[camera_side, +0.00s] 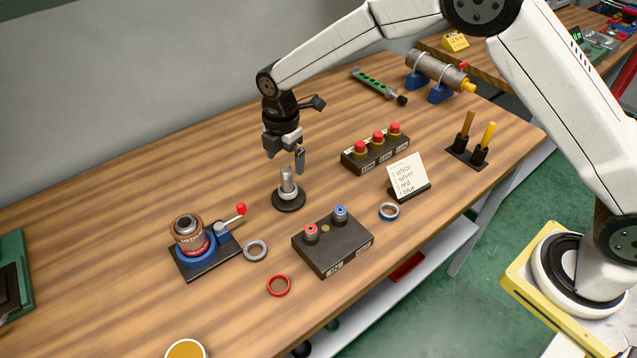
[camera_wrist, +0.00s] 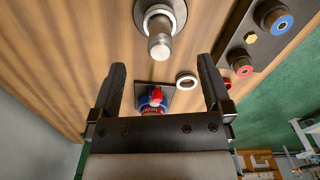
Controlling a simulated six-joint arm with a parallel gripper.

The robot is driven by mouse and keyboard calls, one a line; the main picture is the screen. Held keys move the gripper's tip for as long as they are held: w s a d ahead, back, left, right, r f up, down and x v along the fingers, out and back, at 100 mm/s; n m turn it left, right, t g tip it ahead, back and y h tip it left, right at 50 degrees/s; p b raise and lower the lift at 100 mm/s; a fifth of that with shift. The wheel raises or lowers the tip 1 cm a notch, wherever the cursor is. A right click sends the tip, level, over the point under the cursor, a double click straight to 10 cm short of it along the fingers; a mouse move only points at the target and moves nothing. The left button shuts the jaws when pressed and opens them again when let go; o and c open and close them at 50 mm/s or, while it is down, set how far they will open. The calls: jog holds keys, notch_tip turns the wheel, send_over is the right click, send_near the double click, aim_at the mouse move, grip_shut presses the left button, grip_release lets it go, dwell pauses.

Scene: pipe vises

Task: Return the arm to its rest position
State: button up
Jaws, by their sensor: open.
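My gripper (camera_side: 285,165) is open and empty, pointing down above a short silver post (camera_side: 287,182) on a round dark base. In the wrist view both dark fingers of the gripper (camera_wrist: 164,75) are spread apart, with the post (camera_wrist: 160,35) beyond them at the top. A pale ring (camera_wrist: 172,12) sits around the post's foot. The vise (camera_side: 205,257), left of the post, has a red-knobbed lever and holds a brown cylinder (camera_side: 187,223) upright.
A two-button box (camera_side: 332,250) stands right of the vise, and a three-button box (camera_side: 376,152) behind it. Air above the table is free.

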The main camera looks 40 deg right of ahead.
dwell(0.3)
jog(key=shift+s+d+r+m, duration=0.15)
jog(key=shift+d+r+m, duration=0.05)
jog(key=shift+d+m, duration=0.15)
jog(key=s+d+r+m+t, duration=0.1)
jog(key=s+d+r+m, duration=0.1)
jog(key=s+d+m, duration=0.6)
jog(key=s+d+r+m+t, duration=0.1)
jog(key=s+d+r+m, duration=0.1)
jog(key=s+d+m, duration=0.6)
jog(key=s+m, duration=0.4)
jog(key=s, duration=0.2)
jog(key=shift+s+d+r+t, duration=0.15)
jog(key=shift+s+r+t, duration=0.15)
